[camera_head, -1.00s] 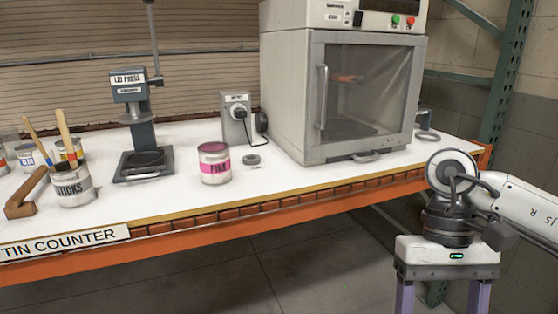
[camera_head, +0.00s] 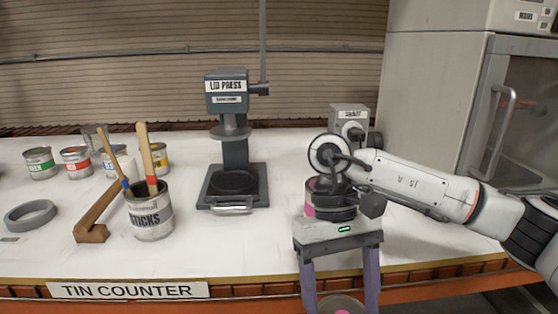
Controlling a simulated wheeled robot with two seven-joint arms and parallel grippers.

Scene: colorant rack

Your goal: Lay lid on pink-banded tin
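The pink-banded tin (camera_head: 309,210) stands on the counter, mostly hidden behind my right wrist; only a strip of its left side and pink band shows. My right gripper (camera_head: 340,301) points down in front of the counter's front edge, its two purple fingers apart. A round greyish disc with a pinkish middle, which looks like the lid (camera_head: 341,307), sits between the fingers and is cut off by the bottom of the view. My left gripper is not in view.
A lid press (camera_head: 234,143) stands left of the tin. A sticks can (camera_head: 150,218), wooden tool (camera_head: 95,222), grey ring (camera_head: 30,215) and several tins (camera_head: 77,160) are further left. A grey cabinet (camera_head: 430,90) is right. The counter between press and sticks can is clear.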

